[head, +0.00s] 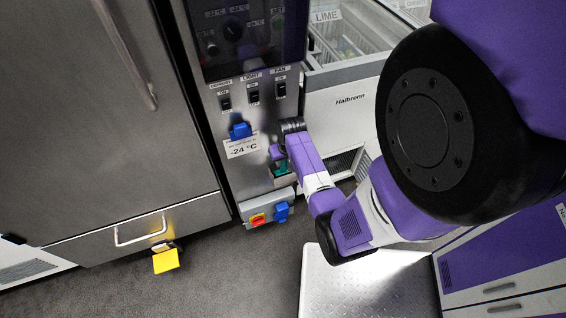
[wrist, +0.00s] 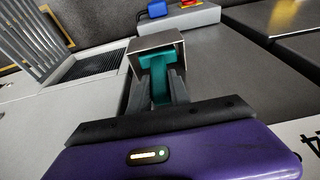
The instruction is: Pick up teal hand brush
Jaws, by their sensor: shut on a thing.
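The teal hand brush (wrist: 157,66) sits within a small grey metal holder (wrist: 152,42) in the wrist view. My gripper (wrist: 161,84) is shut on its teal handle, with one dark finger on each side. In the head view a bit of the teal brush (head: 281,168) shows below my purple gripper (head: 277,152), at the front of the grey control column. My arm and the holder hide most of the brush there.
The control column (head: 215,120) carries switches, a blue socket (head: 240,131) and a lower box with a red-yellow switch (head: 258,219). A white freezer (head: 345,105) stands right of it. A steel cabinet (head: 100,120) stands left. A yellow object (head: 166,261) is near the floor.

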